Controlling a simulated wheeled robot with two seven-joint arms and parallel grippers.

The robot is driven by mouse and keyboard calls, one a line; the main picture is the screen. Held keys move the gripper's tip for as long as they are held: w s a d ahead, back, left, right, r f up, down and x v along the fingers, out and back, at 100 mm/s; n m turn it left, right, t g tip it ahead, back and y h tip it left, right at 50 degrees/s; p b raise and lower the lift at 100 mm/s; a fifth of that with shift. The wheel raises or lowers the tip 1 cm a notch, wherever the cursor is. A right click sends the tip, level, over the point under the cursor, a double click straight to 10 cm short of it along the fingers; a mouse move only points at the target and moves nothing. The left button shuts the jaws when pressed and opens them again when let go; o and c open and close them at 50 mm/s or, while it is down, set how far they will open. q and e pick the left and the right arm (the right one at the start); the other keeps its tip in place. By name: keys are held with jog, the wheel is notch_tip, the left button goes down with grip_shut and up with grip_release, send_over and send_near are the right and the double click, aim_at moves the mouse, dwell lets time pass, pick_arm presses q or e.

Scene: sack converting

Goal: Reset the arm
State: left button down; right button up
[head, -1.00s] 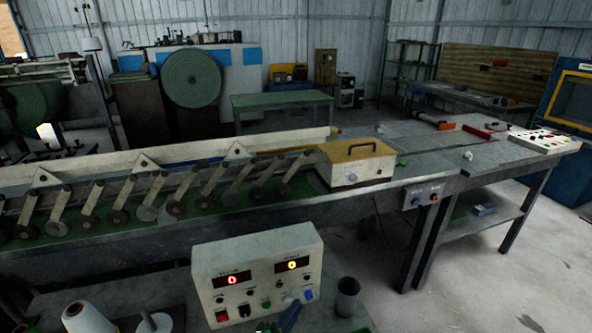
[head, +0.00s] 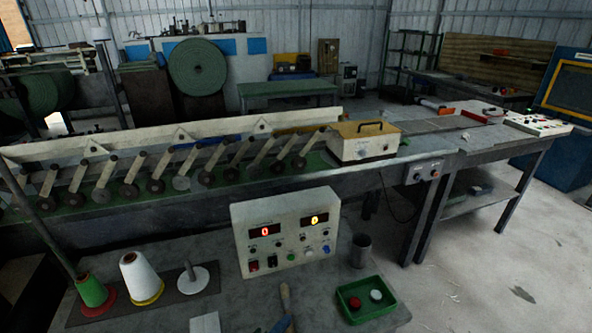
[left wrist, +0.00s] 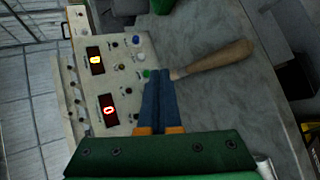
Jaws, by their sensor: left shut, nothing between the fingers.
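My left gripper (head: 283,325) shows only as dark blue fingertips at the bottom edge of the head view. In the left wrist view its blue fingers (left wrist: 160,74) are pressed together, with nothing between them. A tool with a wooden handle (head: 286,299) lies on the grey bench just beyond the fingertips. In the left wrist view the wooden handle (left wrist: 215,60) is right of the fingertips; whether they touch it cannot be told. My right gripper is not in view.
A control box (head: 287,232) with lit displays stands on the bench (head: 222,293). Thread cones, including a white one (head: 141,277), stand at left. A metal cup (head: 361,251) and green tray (head: 344,307) with red and white items are at right. A conveyor machine (head: 365,142) runs behind.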

pick_arm(q)
jog(key=s+a+f+m+g+y, duration=0.1)
jog(key=s+a+m+g+y, duration=0.25)
jog(key=s+a+m, duration=0.55)
jog(key=s+a+f+m+g+y, duration=0.15)
jog(key=s+a+m+g, duration=0.45)
jog(key=s, duration=0.6)
notch_tip(320, 180, down, 19)
jog(key=d+m+b, duration=0.1)
jog(key=b, duration=0.4)
jog(key=s+a+f+b, duration=0.2)
jog(key=s+f+b, duration=0.3)
jog(key=s+f, duration=0.8)
notch_tip(320, 180, down, 4)
jog(key=shift+s+r+g+y, duration=0.15)
jog(key=shift+s+g+y, duration=0.2)
jog(key=shift+g, duration=0.1)
